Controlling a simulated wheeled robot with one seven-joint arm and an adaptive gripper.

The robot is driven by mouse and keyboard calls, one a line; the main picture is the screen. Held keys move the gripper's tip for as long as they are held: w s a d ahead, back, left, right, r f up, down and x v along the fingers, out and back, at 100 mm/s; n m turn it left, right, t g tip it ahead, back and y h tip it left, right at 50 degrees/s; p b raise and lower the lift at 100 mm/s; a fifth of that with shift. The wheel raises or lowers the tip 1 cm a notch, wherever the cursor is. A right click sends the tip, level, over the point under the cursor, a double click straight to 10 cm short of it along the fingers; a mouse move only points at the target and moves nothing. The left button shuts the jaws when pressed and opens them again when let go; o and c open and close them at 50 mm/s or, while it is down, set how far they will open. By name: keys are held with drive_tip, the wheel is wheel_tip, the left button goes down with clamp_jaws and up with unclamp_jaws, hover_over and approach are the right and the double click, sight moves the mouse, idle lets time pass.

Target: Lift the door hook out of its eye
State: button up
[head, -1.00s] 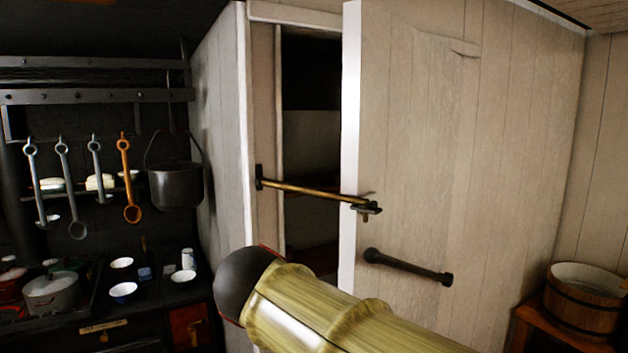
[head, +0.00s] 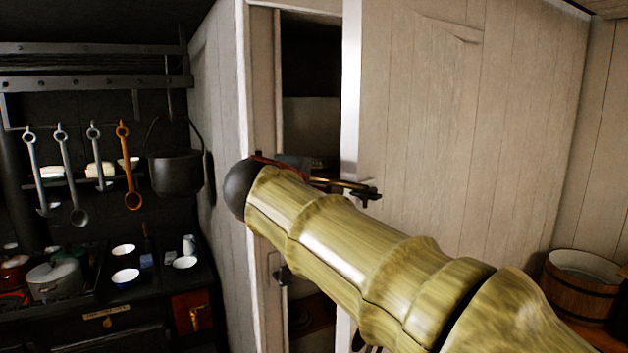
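The door hook (head: 350,186) is a brass rod, and only its right end shows above my arm in the head view. That end sits at a small dark fitting, the eye (head: 371,193), on the pale plank door (head: 420,120). I cannot tell whether it is seated there or lifted. The rest of the hook and its left mount are hidden behind my yellow-green banded arm. My gripper is not visible. A small grey shape shows just above the arm near the hook; I cannot tell what it is.
The door stands ajar, with a dark gap (head: 310,60) beside the door frame (head: 262,80). A stove with pots and bowls (head: 125,276) is left, with hanging ladles (head: 130,175). A wooden tub (head: 580,295) stands right.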

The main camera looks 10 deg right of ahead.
drive_tip(key=shift+w+d, duration=0.2)
drive_tip(key=shift+w, duration=0.1)
drive_tip(key=shift+c, duration=0.3)
drive_tip(key=c, duration=0.8)
clamp_jaws()
